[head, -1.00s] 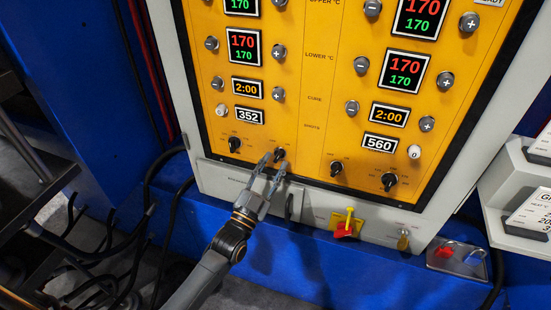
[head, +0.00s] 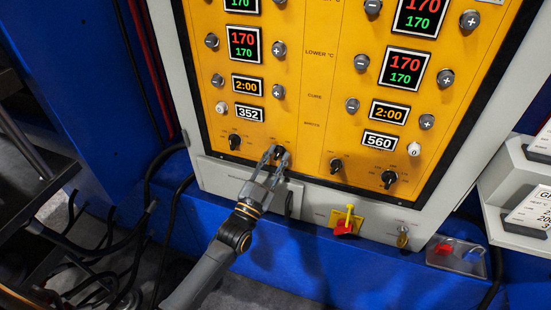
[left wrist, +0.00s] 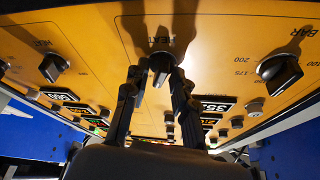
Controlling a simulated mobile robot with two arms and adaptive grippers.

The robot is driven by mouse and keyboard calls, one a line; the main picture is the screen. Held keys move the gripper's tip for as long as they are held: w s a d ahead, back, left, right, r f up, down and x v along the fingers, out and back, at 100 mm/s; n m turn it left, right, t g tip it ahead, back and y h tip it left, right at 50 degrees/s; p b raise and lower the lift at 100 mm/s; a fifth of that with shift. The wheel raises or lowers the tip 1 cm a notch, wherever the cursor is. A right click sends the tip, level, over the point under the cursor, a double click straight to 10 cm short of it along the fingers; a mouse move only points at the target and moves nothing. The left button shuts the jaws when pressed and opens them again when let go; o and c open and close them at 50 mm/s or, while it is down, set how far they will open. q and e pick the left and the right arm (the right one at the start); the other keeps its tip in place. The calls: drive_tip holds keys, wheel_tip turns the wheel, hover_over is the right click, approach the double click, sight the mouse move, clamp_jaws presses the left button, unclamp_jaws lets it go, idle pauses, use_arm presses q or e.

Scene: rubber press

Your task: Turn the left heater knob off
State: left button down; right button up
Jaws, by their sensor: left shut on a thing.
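The left heater knob (head: 279,151) is a small black knob at the bottom of the left half of the yellow panel. In the left wrist view the knob (left wrist: 160,63) sits under a shaded "HEAT" label. My left gripper (head: 276,156) has its two fingers on either side of the knob and is shut on it. In the left wrist view the fingers (left wrist: 158,88) reach toward the knob from both sides. The knob's exact pointing angle is hard to tell. My right gripper is not in view.
A black bar knob (head: 235,142) is left of the heater knob. Two more black knobs, one nearer (head: 336,166) and one farther right (head: 388,179), are on the right half. A red and yellow switch (head: 346,224) sits below the panel. Displays and buttons are above.

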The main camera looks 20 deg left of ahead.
use_arm(q)
drive_tip(key=n+y, duration=0.1)
drive_tip(key=n, duration=0.2)
drive_tip(key=n+y, duration=0.2)
drive_tip(key=n, duration=0.1)
drive_tip(key=shift+d+t, duration=0.1)
drive_tip(key=shift+t, duration=0.2)
drive_tip(key=shift+n+y+p, duration=0.15)
drive_tip(key=shift+n+y, duration=0.75)
drive_tip(key=shift+n, duration=0.75)
drive_tip(key=shift+n+y+p, duration=0.15)
drive_tip(key=shift+n+y, duration=0.75)
drive_tip(key=shift+n, duration=0.75)
drive_tip(key=c, duration=1.4)
unclamp_jaws()
drive_tip(key=v, duration=1.2)
drive_tip(key=shift+s+r, duration=0.1)
drive_tip(key=shift+r, duration=0.15)
